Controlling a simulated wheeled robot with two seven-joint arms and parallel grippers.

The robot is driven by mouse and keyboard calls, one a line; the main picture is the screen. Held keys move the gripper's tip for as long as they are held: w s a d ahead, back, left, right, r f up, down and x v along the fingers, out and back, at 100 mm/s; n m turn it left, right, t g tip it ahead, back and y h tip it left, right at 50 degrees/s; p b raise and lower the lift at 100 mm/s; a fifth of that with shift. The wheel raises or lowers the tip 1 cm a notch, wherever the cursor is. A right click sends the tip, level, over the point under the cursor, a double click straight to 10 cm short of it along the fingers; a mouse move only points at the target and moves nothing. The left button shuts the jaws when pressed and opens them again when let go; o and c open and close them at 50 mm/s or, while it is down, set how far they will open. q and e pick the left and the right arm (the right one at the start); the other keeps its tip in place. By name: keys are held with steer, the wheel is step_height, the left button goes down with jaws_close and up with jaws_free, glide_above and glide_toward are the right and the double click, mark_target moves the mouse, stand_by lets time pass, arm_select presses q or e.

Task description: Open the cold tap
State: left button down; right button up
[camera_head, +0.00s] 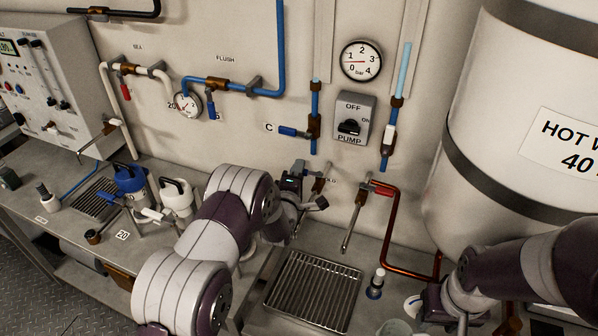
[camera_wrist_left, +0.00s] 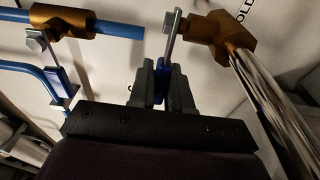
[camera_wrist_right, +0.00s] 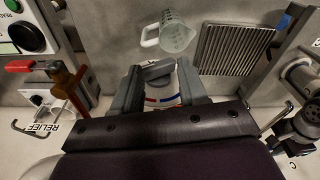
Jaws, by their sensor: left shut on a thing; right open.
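The cold tap shows in the left wrist view as a brass body (camera_wrist_left: 215,40) with a shiny metal spout (camera_wrist_left: 265,95) beside a partly cut-off "OLD" label. A flat metal stem leads to its blue lever (camera_wrist_left: 160,70). My left gripper (camera_wrist_left: 160,80) is shut on this lever. In the head view, my left gripper (camera_head: 300,184) is at the wall beside the "COLD" label, and my arm hides part of the tap. My right gripper (camera_wrist_right: 163,85) is open over the counter at the right, with a grey round object (camera_wrist_right: 155,72) showing between its fingers.
The hot tap (camera_head: 365,186), with a red lever and copper pipe, is just right. A drain grate (camera_head: 315,290) lies below. A large hot water tank (camera_head: 500,110) fills the right side. A clear jug (camera_wrist_right: 176,36) stands near my right gripper. Blue pipes and valves (camera_head: 315,125) line the wall above.

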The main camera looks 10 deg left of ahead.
arm_select(q)
steer(key=c, duration=1.1)
jaws_free()
steer(key=shift+c, duration=0.2)
steer(key=shift+s, duration=0.1)
steer(key=shift+s, duration=0.2)
steer(key=s+p, duration=0.3)
steer(key=s, duration=0.9)
steer(key=shift+s+a, duration=0.15)
steer(key=shift+a, duration=0.2)
